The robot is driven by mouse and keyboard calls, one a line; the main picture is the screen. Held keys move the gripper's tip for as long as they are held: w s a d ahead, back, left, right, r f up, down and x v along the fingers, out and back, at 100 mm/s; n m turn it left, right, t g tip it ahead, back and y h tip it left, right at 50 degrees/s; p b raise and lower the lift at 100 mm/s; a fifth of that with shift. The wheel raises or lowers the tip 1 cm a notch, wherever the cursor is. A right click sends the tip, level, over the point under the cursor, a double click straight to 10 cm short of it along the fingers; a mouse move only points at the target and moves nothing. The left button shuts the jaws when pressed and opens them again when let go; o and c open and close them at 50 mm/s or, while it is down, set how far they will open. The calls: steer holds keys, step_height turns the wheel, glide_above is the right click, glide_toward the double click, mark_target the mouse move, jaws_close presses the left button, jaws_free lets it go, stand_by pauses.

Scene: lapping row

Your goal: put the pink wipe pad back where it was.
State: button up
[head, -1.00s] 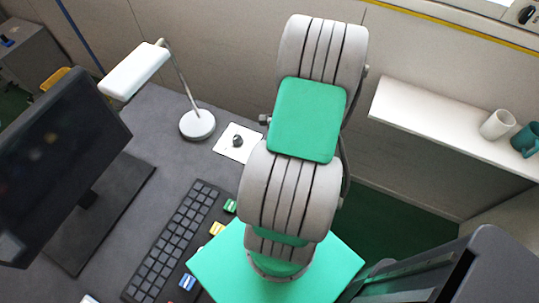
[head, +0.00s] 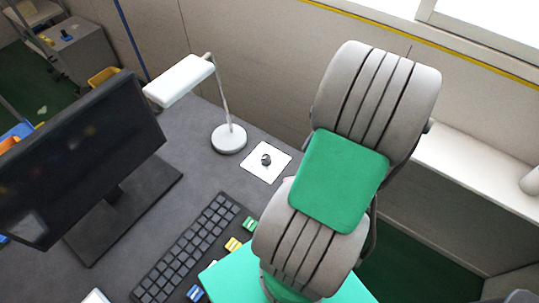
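My gripper is not in view either; only grey and green links of my arm show, in the middle and right of the picture. They cover part of the desk and the wall behind.
The grey desk (head: 95,285) holds a monitor (head: 80,150), a white lamp (head: 229,139), a keyboard (head: 190,250) and a white square with a small dark piece (head: 266,160). Small green, yellow and blue pieces (head: 233,244) lie beside the keyboard. A white shelf (head: 470,170) bears a cup (head: 532,180).

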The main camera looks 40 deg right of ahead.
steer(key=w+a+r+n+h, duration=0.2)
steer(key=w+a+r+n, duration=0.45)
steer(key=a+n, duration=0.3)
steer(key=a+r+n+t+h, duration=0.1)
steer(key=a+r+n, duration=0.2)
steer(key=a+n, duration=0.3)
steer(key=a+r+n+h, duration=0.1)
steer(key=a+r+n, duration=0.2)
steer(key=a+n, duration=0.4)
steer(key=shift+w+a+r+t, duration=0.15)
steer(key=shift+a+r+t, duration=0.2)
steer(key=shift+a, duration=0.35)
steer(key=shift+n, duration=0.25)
